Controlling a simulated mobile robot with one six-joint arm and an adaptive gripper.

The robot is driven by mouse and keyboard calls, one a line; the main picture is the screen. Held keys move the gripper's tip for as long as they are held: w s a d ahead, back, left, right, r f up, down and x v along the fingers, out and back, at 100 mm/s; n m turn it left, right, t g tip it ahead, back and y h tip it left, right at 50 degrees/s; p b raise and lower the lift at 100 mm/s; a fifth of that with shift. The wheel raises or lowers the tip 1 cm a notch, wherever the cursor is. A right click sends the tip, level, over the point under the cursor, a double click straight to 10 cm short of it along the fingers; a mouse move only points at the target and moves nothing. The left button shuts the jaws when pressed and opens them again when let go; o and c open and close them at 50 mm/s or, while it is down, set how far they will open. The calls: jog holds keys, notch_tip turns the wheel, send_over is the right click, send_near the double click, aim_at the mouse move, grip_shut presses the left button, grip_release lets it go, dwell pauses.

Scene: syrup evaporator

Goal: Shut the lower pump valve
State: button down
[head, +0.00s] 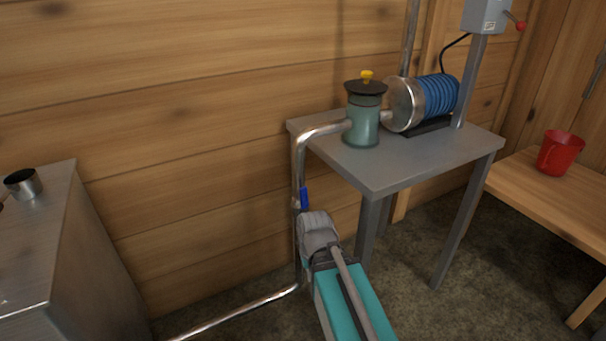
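A blue valve handle (304,198) sits on the vertical steel pipe (299,165) left of the grey table. The handle points upright, roughly along the pipe. This is the only valve handle I can make out on this pipe. My teal and grey arm reaches up from the bottom of the picture, and its grey end, my gripper (318,230), is just below and right of the blue handle. It overlaps the pipe in the picture. The fingers are hidden, so I cannot tell whether they are open or touching anything.
The grey table (430,172) carries a green canister (363,122) with a yellow knob and a blue-finned motor (438,95). A switch box (487,14) with a red-tipped lever is above. A metal cabinet (95,250) stands left.

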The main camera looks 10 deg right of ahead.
notch_tip(320, 180, up, 12)
jog(key=p, duration=1)
jog(key=c, duration=1.4)
grip_release()
jog(key=shift+f, duration=0.1)
